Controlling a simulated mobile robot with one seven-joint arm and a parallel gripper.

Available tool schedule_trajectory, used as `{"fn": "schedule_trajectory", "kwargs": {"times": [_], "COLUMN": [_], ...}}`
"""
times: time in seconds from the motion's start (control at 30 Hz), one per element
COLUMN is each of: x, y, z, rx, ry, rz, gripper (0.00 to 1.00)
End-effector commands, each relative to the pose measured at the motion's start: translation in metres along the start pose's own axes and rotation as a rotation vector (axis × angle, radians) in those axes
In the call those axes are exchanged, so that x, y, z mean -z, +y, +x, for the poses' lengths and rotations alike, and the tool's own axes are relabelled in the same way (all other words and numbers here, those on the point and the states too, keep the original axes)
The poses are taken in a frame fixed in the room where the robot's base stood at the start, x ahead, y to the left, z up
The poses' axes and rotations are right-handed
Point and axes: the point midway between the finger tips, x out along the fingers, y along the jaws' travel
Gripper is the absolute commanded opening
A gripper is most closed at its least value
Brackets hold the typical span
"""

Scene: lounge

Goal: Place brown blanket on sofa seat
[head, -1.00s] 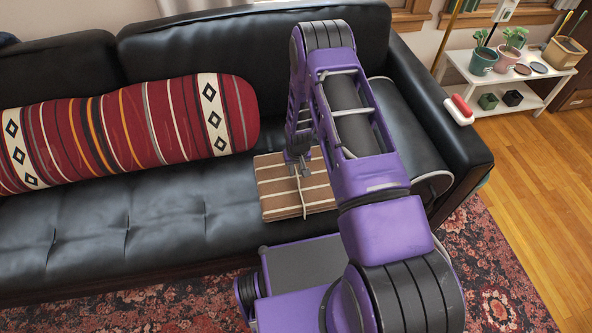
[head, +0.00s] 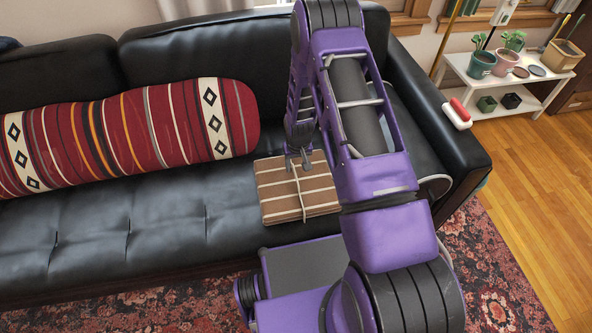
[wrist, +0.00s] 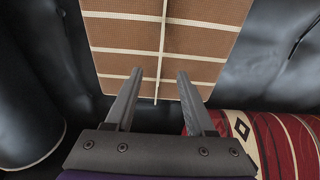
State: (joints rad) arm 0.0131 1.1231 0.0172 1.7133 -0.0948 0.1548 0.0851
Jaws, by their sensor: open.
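The brown blanket (head: 285,205) is a folded, flat bundle with cream stripes and a tie around it. It lies on the black sofa seat (head: 165,215), right of the long patterned bolster. It also fills the top middle of the wrist view (wrist: 198,42). My gripper (head: 299,164) is at the blanket's back edge in the head view. In the wrist view my gripper (wrist: 157,78) is open, with nothing between its fingers, which point at the blanket's edge. My arm hides the blanket's right part in the head view.
A red striped bolster (head: 130,130) lies along the sofa back, close to my gripper in the wrist view. A dark bolster sits by the right armrest (head: 440,125). A white plant shelf (head: 545,95) stands at the right. The seat's left front is clear.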

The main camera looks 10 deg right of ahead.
Motion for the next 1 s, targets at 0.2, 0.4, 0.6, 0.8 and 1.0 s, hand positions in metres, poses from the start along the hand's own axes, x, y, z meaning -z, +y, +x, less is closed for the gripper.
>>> {"fn": "schedule_trajectory", "kwargs": {"times": [0.2,0.4,0.6,0.8,1.0], "x": [0.0,0.0,-0.001,-0.001,-0.002], "y": [0.0,0.0,0.0,0.0,0.0], "z": [-0.042,-0.056,-0.057,-0.054,-0.031], "rx": [0.0,0.0,0.0,0.0,0.0], "ry": [0.0,-0.001,-0.001,-0.002,-0.005], "rz": [0.001,0.001,0.001,0.001,0.0], "gripper": [0.55,0.55,0.55,0.55,0.55]}}
